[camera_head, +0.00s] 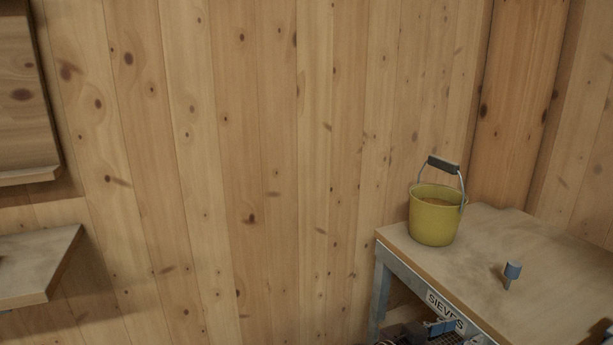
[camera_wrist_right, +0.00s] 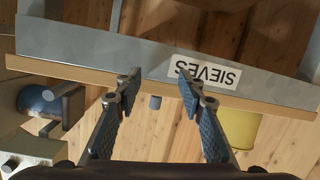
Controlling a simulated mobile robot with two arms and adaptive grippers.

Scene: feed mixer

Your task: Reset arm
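My right gripper (camera_head: 440,331) shows at the bottom edge of the head view, low in front of the workbench. In the right wrist view its two blue-padded fingers (camera_wrist_right: 158,82) are spread apart, with nothing between them. The rest of the right arm is mostly cut off by the frame. My left gripper is in neither view.
A wooden-topped bench (camera_head: 535,250) with a SIEVES label (camera_head: 445,310) stands at right. A yellow bucket (camera_head: 434,216) with its handle up and a small blue-topped object (camera_head: 512,271) are on it. A shelf (camera_head: 38,263) is at left; plank wall lies between.

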